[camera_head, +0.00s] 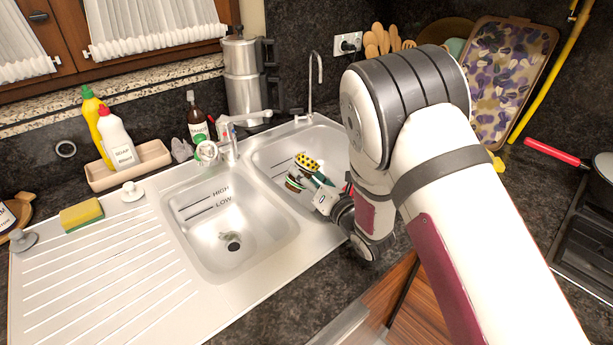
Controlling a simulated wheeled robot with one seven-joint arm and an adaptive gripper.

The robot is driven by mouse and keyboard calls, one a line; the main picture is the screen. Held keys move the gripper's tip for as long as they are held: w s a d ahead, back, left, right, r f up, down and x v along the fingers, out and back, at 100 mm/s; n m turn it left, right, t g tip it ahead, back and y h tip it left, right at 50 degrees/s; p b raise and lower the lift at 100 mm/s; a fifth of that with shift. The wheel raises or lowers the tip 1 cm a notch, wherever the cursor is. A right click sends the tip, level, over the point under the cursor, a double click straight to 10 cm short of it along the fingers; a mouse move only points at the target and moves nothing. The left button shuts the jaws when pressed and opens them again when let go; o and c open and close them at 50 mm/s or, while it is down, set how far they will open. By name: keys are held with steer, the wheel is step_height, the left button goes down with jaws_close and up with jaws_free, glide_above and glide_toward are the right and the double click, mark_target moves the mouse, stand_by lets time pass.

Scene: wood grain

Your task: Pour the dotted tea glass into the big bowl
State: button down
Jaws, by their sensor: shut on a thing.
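A yellow piece with dark dots (307,162), which looks like the dotted tea glass, shows over the right sink basin at my gripper's tip. It appears tilted, and its mouth and contents are too small to make out. My gripper (316,180) reaches in from the right and is shut on it; the finger contact is hard to see. Just below and left of it is a small dark, green and orange striped thing (294,183); I cannot tell what it is or whether it touches the glass. I cannot make out a big bowl for certain; my arm hides part of the basin and counter.
The left basin (228,240) is empty. A tall thin tap (316,80) stands behind the right basin, and a mixer tap (232,140) between the basins. A metal coffee pot (246,75) and bottle (196,118) stand behind. A red-handled pan (600,175) is at right.

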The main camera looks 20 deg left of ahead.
steer(key=shift+m, duration=0.7)
steer(key=shift+f, duration=0.1)
steer(key=shift+f+m, duration=0.1)
steer(key=shift+m, duration=0.6)
steer(key=shift+f+m+b, duration=0.15)
steer(key=shift+m+b, duration=0.15)
steer(key=shift+m, duration=0.4)
steer(key=shift+w+f+m, duration=0.1)
steer(key=shift+f+m, duration=0.15)
steer(key=shift+m, duration=0.45)
